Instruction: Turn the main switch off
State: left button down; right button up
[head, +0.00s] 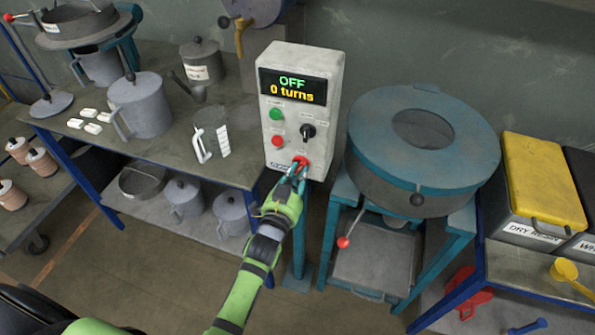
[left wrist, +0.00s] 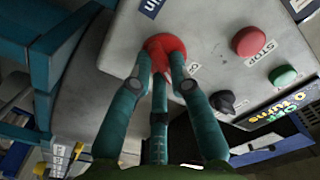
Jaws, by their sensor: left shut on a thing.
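The grey-white control box (head: 276,190) stands on a post between the left table and the drum machine. Its display (head: 292,87) reads "OFF" and "0 turns". My left gripper (head: 298,169) is shut on the red switch knob (head: 301,160) low on the panel. In the left wrist view, the teal fingers (left wrist: 163,78) close around the red knob (left wrist: 166,45); its lower part is hidden by them. Above it are a black knob (head: 307,131), a red stop button (head: 278,142) and a green button (head: 276,114). My right gripper is out of view.
The blue-lidded drum machine (head: 372,130) stands close to the box's right. A clear measuring jug (head: 211,128) and a grey lidded can (head: 149,108) stand on the left table (head: 165,150). A yellow-lidded bin (head: 545,175) is at the right.

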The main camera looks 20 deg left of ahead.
pick_arm(q)
jog(key=n+p, duration=0.1)
jog(key=n, duration=0.4)
jog(key=shift+r+n+p, duration=0.1)
jog(key=shift+n+p, duration=0.2)
jog(key=shift+n, duration=0.1)
dwell(0.4)
jog(key=c, duration=1.1)
grip_release()
jog(key=shift+c, duration=0.2)
jog(key=s, duration=1.2)
jog(key=shift+a, duration=0.2)
